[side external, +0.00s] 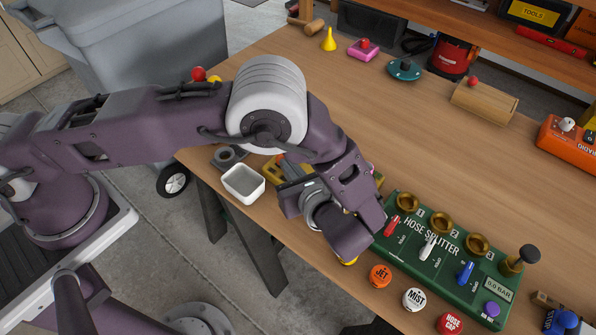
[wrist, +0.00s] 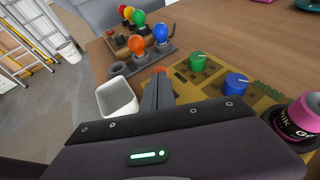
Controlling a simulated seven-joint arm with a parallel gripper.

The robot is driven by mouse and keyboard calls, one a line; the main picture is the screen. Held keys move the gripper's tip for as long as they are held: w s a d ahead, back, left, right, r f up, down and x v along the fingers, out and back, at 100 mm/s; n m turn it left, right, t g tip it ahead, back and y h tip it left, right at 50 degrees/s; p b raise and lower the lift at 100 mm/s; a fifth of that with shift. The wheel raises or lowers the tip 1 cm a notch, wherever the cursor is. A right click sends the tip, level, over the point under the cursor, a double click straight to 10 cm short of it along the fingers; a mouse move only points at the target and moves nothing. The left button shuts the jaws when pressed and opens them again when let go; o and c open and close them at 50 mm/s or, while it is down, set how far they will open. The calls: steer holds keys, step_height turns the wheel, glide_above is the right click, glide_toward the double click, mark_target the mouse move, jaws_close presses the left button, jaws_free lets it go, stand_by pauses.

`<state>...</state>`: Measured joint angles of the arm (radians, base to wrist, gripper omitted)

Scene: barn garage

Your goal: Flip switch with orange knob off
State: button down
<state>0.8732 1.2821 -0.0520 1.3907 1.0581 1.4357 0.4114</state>
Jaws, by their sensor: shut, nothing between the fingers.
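In the wrist view, a round orange knob (wrist: 137,44) stands on a dark grey base (wrist: 168,52), left of a blue knob (wrist: 160,33). Another orange piece (wrist: 160,69) shows just behind my fingertips, by a yellow panel (wrist: 210,94) with a green knob (wrist: 197,60) and a blue knob (wrist: 235,83). It is mostly hidden by my fingers. My gripper (wrist: 157,76) is shut and empty, in front of these. Whether it touches anything I cannot tell. In the side view, my arm hides most of the yellow panel (side external: 273,170) and the orange knobs.
A white square bin (side external: 243,184) stands near the table edge, left of my gripper in the wrist view. A green hose splitter board (side external: 408,246) lies right of my gripper in the side view. A pink-topped jar (wrist: 298,122) is at the wrist view's right.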

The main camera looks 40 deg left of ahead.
steer(key=shift+a, duration=0.65)
steer(key=v, duration=1.4)
steer(key=shift+r, duration=0.2)
steer(key=shift+d, duration=0.1)
steer(key=a+r+n+g+h, duration=0.55)
steer(key=a+r+n, duration=0.6)
steer(key=r, duration=0.55)
steer(key=s+a+r+n+t+h, duration=0.2)
steer(key=s+a+n+h, duration=0.1)
steer(key=s+a+n, duration=0.2)
steer(key=s+a+r+n+t+h, duration=0.3)
steer(key=s+a+n, duration=0.2)
steer(key=s+n, duration=0.2)
steer(key=shift+s+r+h, duration=0.3)
steer(key=shift+s+h, duration=0.05)
steer(key=shift+s, duration=0.65)
